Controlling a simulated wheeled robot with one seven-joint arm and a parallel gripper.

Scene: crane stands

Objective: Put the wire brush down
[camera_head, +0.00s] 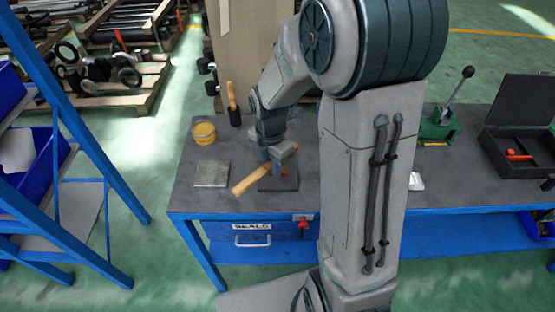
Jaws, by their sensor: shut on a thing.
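The wire brush (250,179) shows as a pale wooden handle slanting down to the left at my gripper. My gripper (279,169) points down over the workbench (195,143) and is shut on the brush. The brush's bristles cannot be made out. A dark square pad (284,184) lies on the bench just below the gripper. Whether the brush touches the pad or hangs a little above it, I cannot tell.
A grey square plate (212,174) and a yellow tin (204,133) are left of the brush. A wooden-handled tool (233,105) stands behind. At right are a green lever device (440,124) and an open black case (515,140). A blue rack (75,110) stands at left.

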